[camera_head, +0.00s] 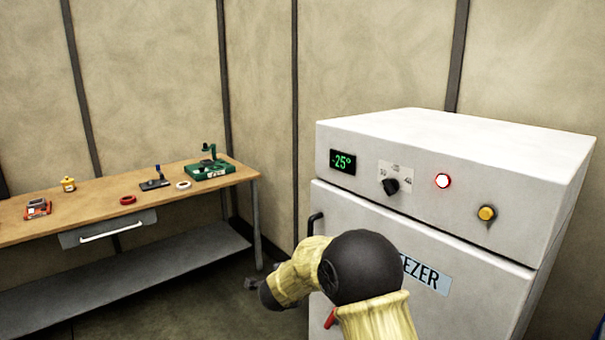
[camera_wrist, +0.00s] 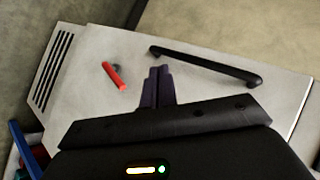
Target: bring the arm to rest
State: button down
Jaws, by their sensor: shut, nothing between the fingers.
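My arm, in a yellow sleeve with a dark round joint, is bent in front of the freezer (camera_head: 440,190) in the head view. My gripper (camera_wrist: 157,72) shows in the wrist view with its two dark fingers together and nothing between them. In the head view the gripper end (camera_head: 262,283) is small, low and left of the freezer door. In the wrist view the freezer door (camera_wrist: 215,95) lies beyond the fingers, with a black bar handle (camera_wrist: 205,66) to their right and a red lever (camera_wrist: 114,76) to their left. I cannot tell the exact gap to the door.
A wooden workbench (camera_head: 110,195) with a drawer and a lower shelf stands at the left, holding a green device (camera_head: 208,168), a red ring (camera_head: 128,200) and other small items. Dark floor shows between bench and freezer. A blue object (camera_wrist: 25,150) is at the wrist view's lower left.

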jog(key=s+d+n+g, duration=0.2)
jog(key=s+d+n, duration=0.3)
jog(key=s, duration=0.6)
jog(key=s+d+n+g+y, duration=0.1)
jog(key=s+d+n+g, duration=0.2)
jog(key=s+d+n, duration=0.3)
jog(key=s+d+n+g, duration=0.3)
jog(key=s+d+n, duration=0.2)
jog(key=s, duration=1.1)
jog(key=shift+s+d+n+y, duration=0.3)
jog(key=shift+s+d+y, duration=0.1)
jog(key=shift+d, duration=0.65)
jog(key=shift+w, duration=0.1)
